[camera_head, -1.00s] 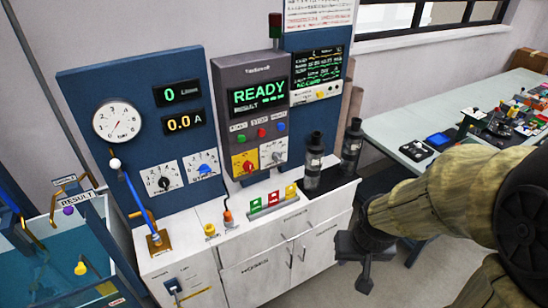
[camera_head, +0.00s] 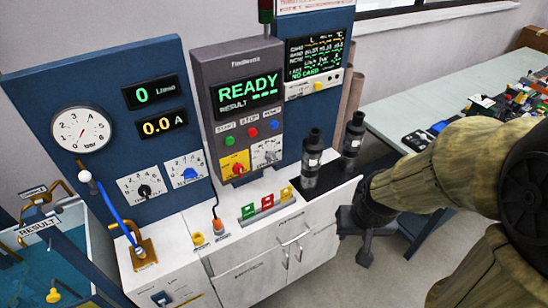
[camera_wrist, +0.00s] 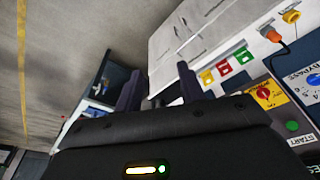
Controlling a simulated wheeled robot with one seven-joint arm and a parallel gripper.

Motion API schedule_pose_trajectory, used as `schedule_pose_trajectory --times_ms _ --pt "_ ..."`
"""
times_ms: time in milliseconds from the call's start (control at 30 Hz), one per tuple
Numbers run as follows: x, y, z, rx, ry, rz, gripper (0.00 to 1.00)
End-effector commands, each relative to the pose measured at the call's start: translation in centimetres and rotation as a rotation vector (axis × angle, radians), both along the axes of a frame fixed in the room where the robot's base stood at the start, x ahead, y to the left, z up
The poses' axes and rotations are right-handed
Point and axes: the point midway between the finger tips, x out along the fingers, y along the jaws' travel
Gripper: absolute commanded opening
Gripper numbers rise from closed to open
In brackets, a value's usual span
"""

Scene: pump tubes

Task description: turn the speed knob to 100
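On the blue panel (camera_head: 60,90), a white dial plate carries a black knob (camera_head: 144,191); its label is too small to read, so I cannot confirm it is the speed knob. To its right is a plate with a blue knob (camera_head: 189,174), marked BYPASS in the wrist view (camera_wrist: 314,79). My gripper (camera_head: 362,248) hangs to the right of the white cabinet, well away from both knobs. In the wrist view its two fingers (camera_wrist: 159,90) stand apart with nothing between them. The black knob is not visible in the wrist view.
The grey control box (camera_head: 235,60) reads READY, with coloured buttons and a red knob on yellow (camera_head: 238,169). The white cabinet (camera_head: 240,285) projects below the panel. Two dark cylinders (camera_head: 312,160) stand on it. A cluttered table (camera_head: 400,100) is at right. Floor shows around my gripper.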

Motion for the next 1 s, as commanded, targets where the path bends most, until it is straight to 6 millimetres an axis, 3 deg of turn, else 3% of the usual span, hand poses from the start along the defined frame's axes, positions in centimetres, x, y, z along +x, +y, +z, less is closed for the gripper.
schedule_pose_trajectory --times_ms 33,100,233,467,700,833,1000 --pt "0.1 0.0 -0.1 0.0 -0.002 0.002 0.5" --pt "0.5 0.0 -0.5 -0.005 -0.014 0.012 0.59" --pt "2.8 -0.1 -2.3 -0.028 -0.083 0.078 0.59" --pt "11.0 0.7 -7.6 -0.095 -0.361 0.316 0.59" --pt "18.7 4.3 -12.0 -0.117 -0.717 0.589 0.59" --pt "21.5 6.8 -13.8 -0.105 -0.925 0.709 0.59" --pt "23.5 9.7 -15.3 -0.07 -1.204 0.812 0.59"
